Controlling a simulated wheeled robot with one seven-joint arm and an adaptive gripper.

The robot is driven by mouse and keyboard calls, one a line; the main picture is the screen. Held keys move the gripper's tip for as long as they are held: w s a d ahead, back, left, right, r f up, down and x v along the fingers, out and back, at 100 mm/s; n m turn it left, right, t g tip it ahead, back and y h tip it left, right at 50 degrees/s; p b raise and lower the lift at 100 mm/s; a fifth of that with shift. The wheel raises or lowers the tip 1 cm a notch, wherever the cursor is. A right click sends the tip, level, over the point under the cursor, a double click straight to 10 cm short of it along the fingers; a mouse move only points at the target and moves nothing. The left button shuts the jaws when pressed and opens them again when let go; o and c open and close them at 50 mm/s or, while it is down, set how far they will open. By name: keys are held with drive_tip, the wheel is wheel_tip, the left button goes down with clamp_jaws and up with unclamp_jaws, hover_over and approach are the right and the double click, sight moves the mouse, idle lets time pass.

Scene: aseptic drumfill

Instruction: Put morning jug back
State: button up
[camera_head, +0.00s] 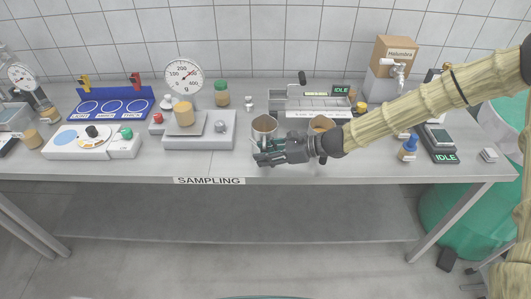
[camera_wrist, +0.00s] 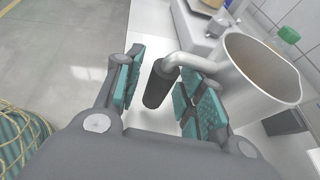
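A metal jug (camera_head: 264,124) stands on the sampling bench, just behind my gripper in the head view. In the wrist view the jug (camera_wrist: 258,75) fills the upper right, with brownish contents or interior showing through its open mouth. Its bent handle ends in a black grip (camera_wrist: 158,86). My gripper (camera_wrist: 165,90) is open, with its teal finger pads on both sides of the black grip and visible gaps between. In the head view my gripper (camera_head: 266,153) is at the bench's front edge; the handle is largely hidden there.
A scale with a tan-filled jar (camera_head: 183,113) is to the left. A grey rack (camera_head: 310,105) stands behind. The bench front edge (camera_head: 209,181) is labelled SAMPLING.

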idle(0.3)
drive_tip(key=shift+f, duration=0.2)
drive_tip(key=b+v, duration=0.2)
drive_tip(key=v, duration=1)
